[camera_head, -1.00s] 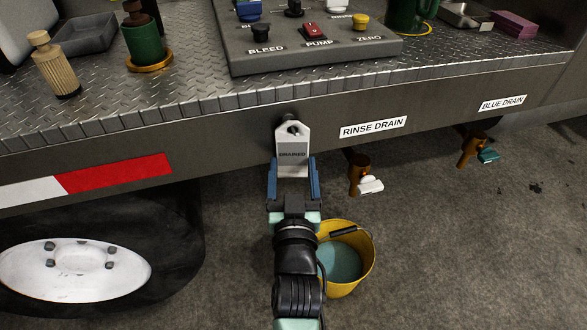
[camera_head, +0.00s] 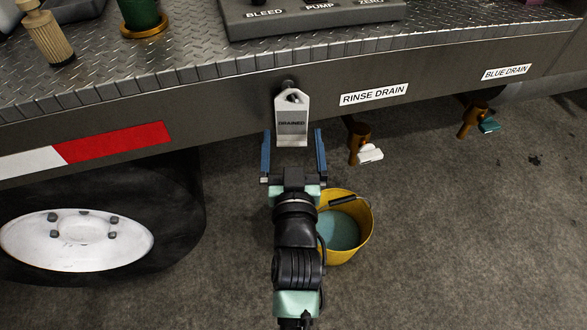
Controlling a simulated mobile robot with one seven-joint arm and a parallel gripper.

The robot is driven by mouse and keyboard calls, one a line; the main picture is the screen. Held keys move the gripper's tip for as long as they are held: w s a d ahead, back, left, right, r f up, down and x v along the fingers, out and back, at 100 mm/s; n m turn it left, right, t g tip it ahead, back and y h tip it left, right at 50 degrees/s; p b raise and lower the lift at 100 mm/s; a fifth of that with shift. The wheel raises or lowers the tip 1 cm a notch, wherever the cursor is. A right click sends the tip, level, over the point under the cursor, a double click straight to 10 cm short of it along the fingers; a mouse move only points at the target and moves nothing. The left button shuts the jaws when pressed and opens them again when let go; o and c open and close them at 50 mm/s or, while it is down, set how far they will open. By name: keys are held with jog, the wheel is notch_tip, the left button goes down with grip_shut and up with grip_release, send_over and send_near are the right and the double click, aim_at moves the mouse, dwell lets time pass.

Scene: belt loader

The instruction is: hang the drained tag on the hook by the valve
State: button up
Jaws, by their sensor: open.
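The white tag (camera_head: 292,129) marked DRAINED hangs upright on the dark hook (camera_head: 288,86) on the loader's side rail. The hook comes through the hole at the tag's top. My gripper (camera_head: 293,136) is open, with one blue finger on each side of the tag's lower part and a gap to it on both sides. The rinse drain valve (camera_head: 359,145), brass with a white handle, sticks out below the RINSE DRAIN label (camera_head: 374,94), to the right of the tag.
A yellow bucket (camera_head: 364,232) with bluish liquid stands on the floor beside my arm. A second brass valve with a teal handle (camera_head: 488,126) is at right under the BLUE DRAIN label. A wheel (camera_head: 78,240) is at left. Floor at right is clear.

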jog(key=s, duration=1.1)
jog(key=shift+s+d+f+p, duration=0.2)
jog(key=shift+s+d+p, duration=0.15)
jog(key=shift+s+p, duration=0.1)
jog(key=w+r+t, duration=0.2)
jog(key=r, duration=1.1)
jog(key=w+r+t, duration=0.3)
jog(key=r, duration=1.1)
jog(key=s+r+t+h+p, duration=0.15)
jog(key=s+r, duration=0.35)
jog(key=r, duration=0.6)
jog(key=s+r+t+y, duration=0.1)
jog(key=s+r+t, duration=0.25)
jog(key=r, duration=0.75)
notch_tip(320, 180, up, 29)
jog(key=g+p, duration=0.1)
jog(key=p, duration=2.8)
jog(key=shift+s+d+m, duration=0.2)
jog(key=shift+d+m, duration=0.1)
jog(key=shift+h, duration=0.25)
